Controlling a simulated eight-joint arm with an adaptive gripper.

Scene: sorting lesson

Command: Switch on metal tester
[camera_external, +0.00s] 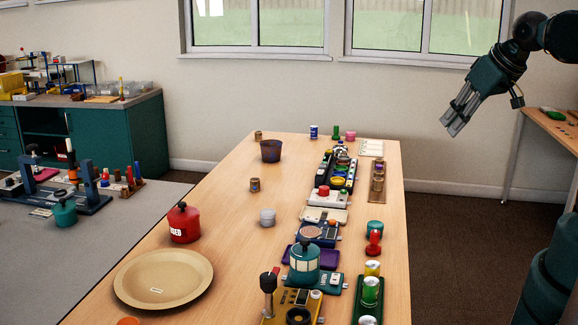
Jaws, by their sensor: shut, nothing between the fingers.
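My gripper (454,122) is at the upper right, held in the air to the right of the long wooden table. Its fingers point down and left. It is shut with nothing in it and is well apart from everything on the table. A row of small devices runs along the right half of the table. One is a blue device with a round copper-coloured plate (312,231). Another is a yellow device (290,307) with a dark knob on a post, at the near end. I cannot tell which one is the metal tester, and no switch state is readable.
The wooden table (228,240) has bare room left of the devices. A tan plate (163,277), red pot (183,223), teal lantern-like pot (304,262), red-knobbed box (323,193) and several cans stand on it. A second bench (566,135) is at the right.

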